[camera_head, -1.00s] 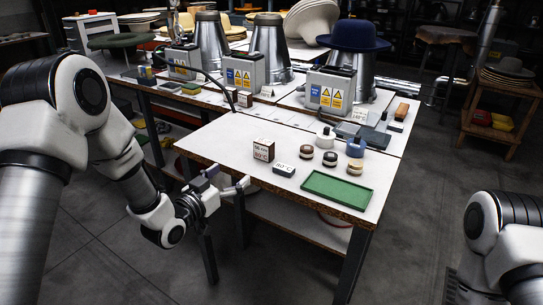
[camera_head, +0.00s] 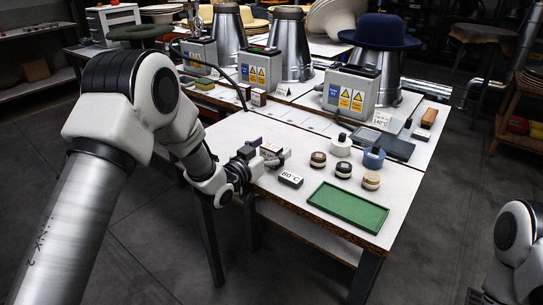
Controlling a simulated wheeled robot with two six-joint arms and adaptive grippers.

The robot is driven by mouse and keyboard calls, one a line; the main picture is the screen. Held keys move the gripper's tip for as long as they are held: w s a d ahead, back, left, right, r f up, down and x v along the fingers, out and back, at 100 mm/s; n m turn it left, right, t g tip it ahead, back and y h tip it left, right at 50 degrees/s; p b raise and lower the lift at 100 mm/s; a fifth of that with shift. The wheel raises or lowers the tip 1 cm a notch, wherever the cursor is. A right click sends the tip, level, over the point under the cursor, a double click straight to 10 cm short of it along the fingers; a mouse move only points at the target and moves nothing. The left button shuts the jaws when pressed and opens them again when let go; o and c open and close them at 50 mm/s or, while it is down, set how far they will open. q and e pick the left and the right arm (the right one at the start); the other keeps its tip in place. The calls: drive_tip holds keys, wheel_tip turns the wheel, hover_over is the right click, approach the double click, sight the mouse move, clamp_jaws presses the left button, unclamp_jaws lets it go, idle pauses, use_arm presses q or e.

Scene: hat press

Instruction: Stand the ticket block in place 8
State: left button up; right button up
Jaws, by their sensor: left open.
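A small block with a white printed face and brown sides (camera_head: 270,149) stands near the table's left edge, partly hidden by my left gripper. A dark, low block with a white temperature label (camera_head: 290,180) lies just in front of it; which is the ticket block I cannot tell for sure. My left gripper (camera_head: 268,157) is open, its fingers close at the first block; I cannot tell whether they touch it. White cards stand before the presses, one at the right press (camera_head: 381,120). No mark for place 8 is legible. My right gripper is out of view.
A green tray (camera_head: 348,207) lies at the front of the table (camera_head: 262,205). Several small round pots, a white bottle (camera_head: 342,147) and a blue bottle (camera_head: 374,158) stand behind it. Grey press boxes (camera_head: 351,91) with metal cones stand further back, one under a blue hat (camera_head: 379,32).

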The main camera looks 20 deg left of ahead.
use_arm(q)
drive_tip(key=c, duration=1.4)
drive_tip(key=shift+s+a+r, duration=0.1)
